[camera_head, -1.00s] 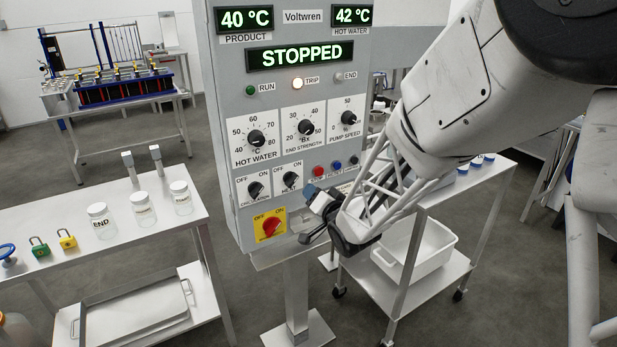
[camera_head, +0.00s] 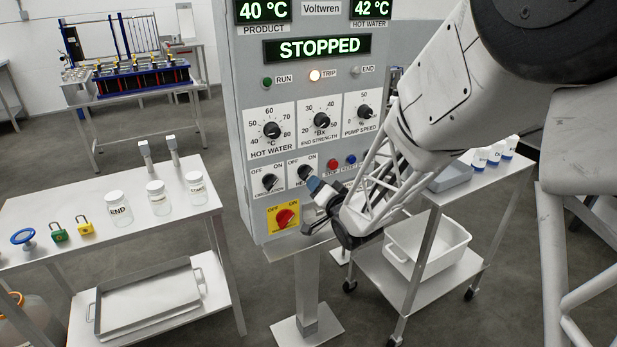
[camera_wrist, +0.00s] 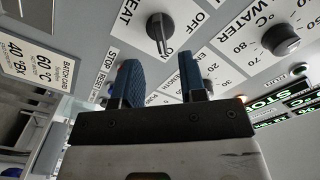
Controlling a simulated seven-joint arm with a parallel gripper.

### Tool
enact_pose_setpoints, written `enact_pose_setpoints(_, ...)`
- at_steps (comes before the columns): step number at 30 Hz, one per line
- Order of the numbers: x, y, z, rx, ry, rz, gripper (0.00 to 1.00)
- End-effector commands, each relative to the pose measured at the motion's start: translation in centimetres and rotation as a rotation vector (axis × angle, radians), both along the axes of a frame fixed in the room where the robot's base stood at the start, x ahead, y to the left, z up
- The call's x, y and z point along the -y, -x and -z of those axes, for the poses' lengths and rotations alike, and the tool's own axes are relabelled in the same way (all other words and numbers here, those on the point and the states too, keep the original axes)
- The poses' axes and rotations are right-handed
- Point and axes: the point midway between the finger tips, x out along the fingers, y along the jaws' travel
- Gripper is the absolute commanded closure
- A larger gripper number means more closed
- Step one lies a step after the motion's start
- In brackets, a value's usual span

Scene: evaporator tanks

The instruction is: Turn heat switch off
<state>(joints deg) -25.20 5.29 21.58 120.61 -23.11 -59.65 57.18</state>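The heat switch (camera_head: 304,172) is a black rotary knob on a white OFF/ON plate, low on the grey control panel. In the wrist view the same knob (camera_wrist: 159,34) lies just beyond the fingertips, roughly in line with the gap. Its ridge seems to lie toward the ON mark. My gripper (camera_head: 314,186) is at the panel, just right of and below the switch. In the wrist view my gripper (camera_wrist: 158,62) has its two blue-padded fingers apart with nothing between them. I cannot tell whether a finger touches the panel.
The circulation switch (camera_head: 269,182) is left of the heat switch. The red stop button (camera_head: 332,165) and blue reset button (camera_head: 350,160) are close on the right. A red rotary switch on yellow (camera_head: 286,217) is below. A bench with jars (camera_head: 118,209) stands left.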

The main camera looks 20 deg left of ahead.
Motion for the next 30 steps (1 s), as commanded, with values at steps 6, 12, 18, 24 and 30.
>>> enact_pose_setpoints(6,-1.6,-1.5,0.0,0.000,0.001,-0.001,0.62)
enact_pose_setpoints(12,-3.0,-2.9,0.1,0.000,0.001,-0.001,0.62)
enact_pose_setpoints(18,-4.0,-4.0,0.0,0.000,0.000,0.000,0.62)
enact_pose_setpoints(24,-4.4,-4.3,0.0,-0.001,0.001,0.000,0.62)
enact_pose_setpoints(30,-4.4,-4.4,0.0,0.000,0.000,0.000,0.62)
